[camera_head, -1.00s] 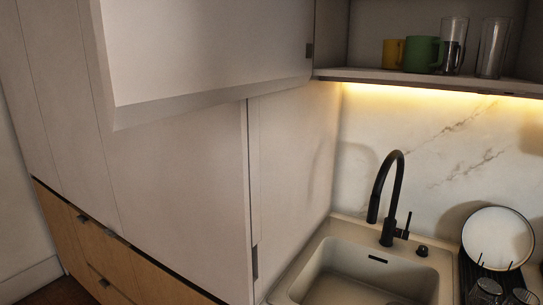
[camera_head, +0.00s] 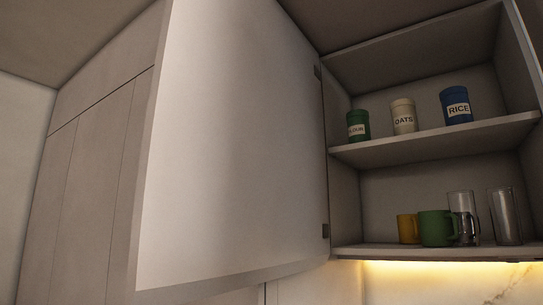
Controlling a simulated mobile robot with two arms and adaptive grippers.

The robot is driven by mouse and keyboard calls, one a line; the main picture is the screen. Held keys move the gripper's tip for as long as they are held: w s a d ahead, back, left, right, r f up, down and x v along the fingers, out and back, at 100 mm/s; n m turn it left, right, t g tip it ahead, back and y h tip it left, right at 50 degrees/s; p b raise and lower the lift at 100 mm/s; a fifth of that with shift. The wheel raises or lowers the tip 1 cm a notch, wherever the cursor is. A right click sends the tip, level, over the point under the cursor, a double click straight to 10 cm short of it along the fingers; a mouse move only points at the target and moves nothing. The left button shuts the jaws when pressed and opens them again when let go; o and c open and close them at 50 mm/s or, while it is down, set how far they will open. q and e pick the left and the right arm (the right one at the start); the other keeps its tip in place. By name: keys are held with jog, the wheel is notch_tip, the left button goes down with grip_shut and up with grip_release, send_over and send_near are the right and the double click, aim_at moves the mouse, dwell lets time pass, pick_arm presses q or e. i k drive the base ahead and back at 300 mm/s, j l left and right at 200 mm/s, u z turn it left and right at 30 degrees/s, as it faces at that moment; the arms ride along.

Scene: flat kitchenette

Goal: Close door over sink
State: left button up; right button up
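The cabinet door (camera_head: 235,150) stands wide open, swung out to the left of the upper cabinet (camera_head: 400,75). Its hinges (camera_head: 325,231) are on the cabinet's left side. The door's free edge is on the left, nearer to me. The cabinet's inside is in plain view, with two shelf levels. The sink is below the view now. Neither of my grippers shows in the head view.
The upper shelf (camera_head: 435,137) holds a green, a cream and a blue canister (camera_head: 456,105). Below stand a yellow mug (camera_head: 408,229), a green mug (camera_head: 437,228) and clear glasses (camera_head: 505,216). Tall cabinet fronts (camera_head: 90,190) are at left.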

aim_at(232, 195)
jog(key=j+z, duration=0.15)
jog(key=z, duration=0.2)
jog(key=i+j+z, duration=0.1)
jog(key=z, duration=0.25)
jog(key=j+z, duration=0.6)
jog(key=j, duration=0.75)
jog(key=k+j+z, duration=0.2)
jog(key=j, duration=1)
